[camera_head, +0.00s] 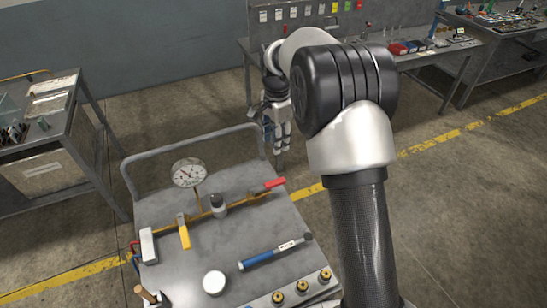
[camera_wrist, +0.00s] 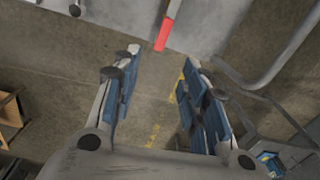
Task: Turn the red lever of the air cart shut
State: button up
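The air cart (camera_head: 190,260) stands in front of me with a grey top and a brass pipe across it. Its red lever (camera_head: 274,184) is at the right end of the pipe, pointing out right near the cart's edge. The red lever also shows at the top of the wrist view (camera_wrist: 164,33). My gripper (camera_head: 279,155) hangs beyond the far right corner of the cart, pointing down. In the wrist view my gripper (camera_wrist: 160,62) is open, with nothing between its blue-padded fingers. The lever lies just ahead of the fingertips, apart from them.
A pressure gauge (camera_head: 189,173), a yellow lever (camera_head: 184,232) and a dark knob (camera_head: 218,203) sit along the pipe. A blue-handled tool (camera_head: 264,256) and a white round object (camera_head: 214,282) lie nearer. The cart's tubular handle (camera_head: 190,139) runs along the far side, near my gripper.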

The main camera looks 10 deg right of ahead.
jog(key=m, duration=0.1)
send_near(276, 181)
notch_tip(276, 181, down, 8)
jog(key=b, duration=0.4)
jog(key=shift+w+f, duration=0.1)
jog(key=shift+f, duration=0.15)
jog(key=shift+c, duration=0.4)
grip_shut()
